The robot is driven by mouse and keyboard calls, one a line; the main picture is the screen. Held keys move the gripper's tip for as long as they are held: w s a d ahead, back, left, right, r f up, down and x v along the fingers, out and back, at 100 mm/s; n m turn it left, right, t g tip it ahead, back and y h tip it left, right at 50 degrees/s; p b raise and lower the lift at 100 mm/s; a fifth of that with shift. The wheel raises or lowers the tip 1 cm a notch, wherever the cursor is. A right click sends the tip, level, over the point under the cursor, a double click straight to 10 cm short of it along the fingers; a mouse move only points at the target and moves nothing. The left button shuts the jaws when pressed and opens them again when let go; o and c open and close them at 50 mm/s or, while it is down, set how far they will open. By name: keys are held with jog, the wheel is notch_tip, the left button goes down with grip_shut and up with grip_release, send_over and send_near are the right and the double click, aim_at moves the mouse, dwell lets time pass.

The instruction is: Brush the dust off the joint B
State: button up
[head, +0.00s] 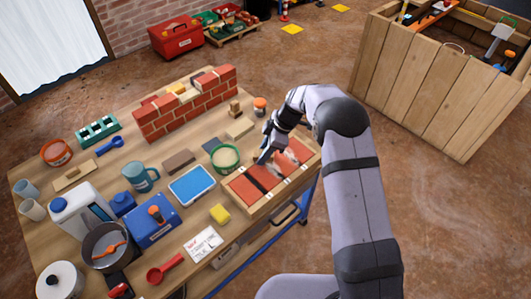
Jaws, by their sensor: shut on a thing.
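A wooden tray (246,208) at the right front of the table holds a row of red bricks (244,190) with joints between them. A dark joint shows towards the left of the row, and pale, dusty-looking patches (291,157) lie across the bricks farther right. Which joint is B cannot be read. My gripper (266,151) is over the far edge of the tray, shut on a slim blue-grey tool (261,157) that points down towards the bricks. The tool's lower end is small and unclear; whether it touches the bricks cannot be told. My arm covers the right side of the view.
A green-rimmed round tub (225,158) stands just left of my gripper. A blue-edged tray (192,185), a yellow sponge (220,213) and a written card (203,244) lie further left. A low brick wall (185,112) stands behind. An orange-lidded jar (260,106) is at the far edge.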

jog(key=shift+s+d+b, duration=1.4)
jog(key=shift+s+d, duration=2.2)
notch_tip(320, 180, up, 8)
jog(key=p, duration=0.4)
jog(key=shift+r+p, duration=0.15)
jog(key=shift+p, duration=0.2)
jog(key=shift+f, duration=0.2)
